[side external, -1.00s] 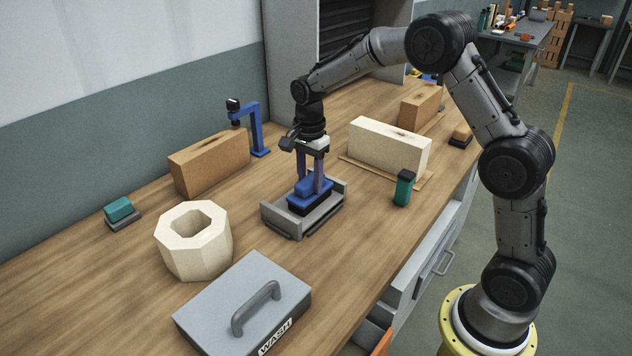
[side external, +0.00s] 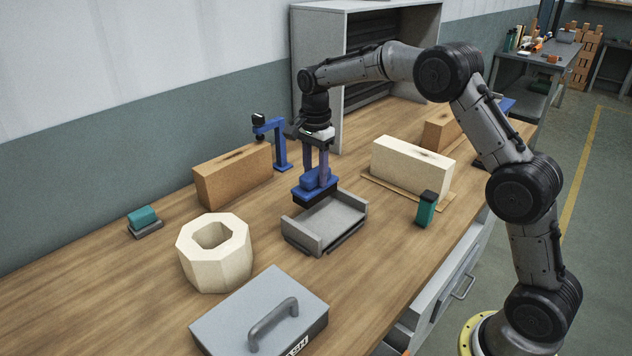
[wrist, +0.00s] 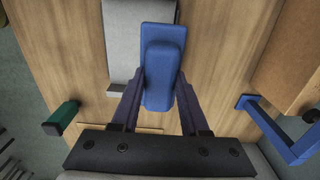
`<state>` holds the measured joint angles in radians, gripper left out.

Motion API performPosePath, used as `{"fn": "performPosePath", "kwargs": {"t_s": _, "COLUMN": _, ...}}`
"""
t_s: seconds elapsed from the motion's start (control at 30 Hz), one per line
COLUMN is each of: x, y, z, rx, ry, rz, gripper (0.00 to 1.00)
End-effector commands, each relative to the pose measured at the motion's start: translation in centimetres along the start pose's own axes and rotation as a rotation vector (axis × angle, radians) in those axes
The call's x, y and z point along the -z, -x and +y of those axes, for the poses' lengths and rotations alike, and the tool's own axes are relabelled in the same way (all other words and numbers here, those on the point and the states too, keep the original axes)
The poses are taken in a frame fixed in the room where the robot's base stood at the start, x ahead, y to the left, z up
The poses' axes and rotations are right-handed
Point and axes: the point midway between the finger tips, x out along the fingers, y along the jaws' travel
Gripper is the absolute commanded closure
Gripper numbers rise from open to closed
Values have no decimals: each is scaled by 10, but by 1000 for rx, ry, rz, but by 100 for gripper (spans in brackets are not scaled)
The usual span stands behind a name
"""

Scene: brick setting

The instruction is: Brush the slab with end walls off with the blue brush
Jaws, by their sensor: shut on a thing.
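The grey slab with end walls (side external: 331,221) lies on the wooden bench, a low wall at each of two opposite ends. Its bare floor shows and I make out no loose dirt on it. In the wrist view part of the slab (wrist: 120,45) shows left of the brush. My gripper (side external: 316,176) points down and is shut on the handle of the blue brush (side external: 318,187). The dark bristles sit at the slab's back long edge; whether they touch it I cannot tell. The brush (wrist: 160,65) hides part of the slab in the wrist view.
A brown brick (side external: 233,177) and a blue stand (side external: 281,150) are behind. A pale octagonal ring (side external: 214,262), a lidded grey box (side external: 262,312) and a teal-topped brush (side external: 142,217) are left and in front.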

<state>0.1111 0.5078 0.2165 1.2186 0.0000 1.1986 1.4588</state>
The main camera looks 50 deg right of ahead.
Motion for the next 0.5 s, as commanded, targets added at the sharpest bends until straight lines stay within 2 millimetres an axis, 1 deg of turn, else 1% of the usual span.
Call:
{"fn": "performPosePath", "kwargs": {"t_s": 0.1, "x": 0, "y": 12, "z": 0, "rx": 4, "ry": 0, "rz": 0, "gripper": 100}}
{"fn": "performPosePath", "kwargs": {"t_s": 0.3, "x": 0, "y": 30, "z": 0, "rx": 3, "ry": 0, "rz": 0, "gripper": 100}}
{"fn": "performPosePath", "kwargs": {"t_s": 0.5, "x": 0, "y": 38, "z": 0, "rx": 2, "ry": 0, "rz": 0, "gripper": 100}}
